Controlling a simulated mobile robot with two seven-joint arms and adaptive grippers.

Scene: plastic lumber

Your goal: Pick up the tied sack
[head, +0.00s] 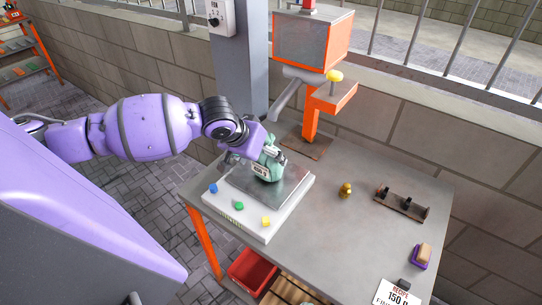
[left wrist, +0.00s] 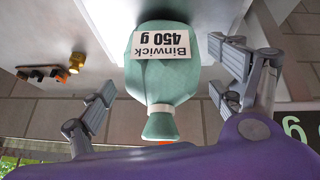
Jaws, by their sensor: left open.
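The tied sack (head: 270,171) is a small green bag with a white label, standing on the metal plate of a white scale (head: 251,221). In the left wrist view the sack (left wrist: 178,82) shows its label "Binwick 450 g" upside down and a pale tie around its neck. My left gripper (head: 262,154) is at the upper part of the sack. In the left wrist view my left gripper (left wrist: 163,82) is open, with a finger on each side of the sack and gaps visible between them. My right gripper is not in view.
The grey table (head: 335,225) holds a small brass weight (head: 346,189), a dark rack (head: 401,204), a purple-based block (head: 422,256) and a recipe card (head: 396,293). An orange machine (head: 312,40) stands behind the scale. A red bin (head: 252,270) is below the table's front.

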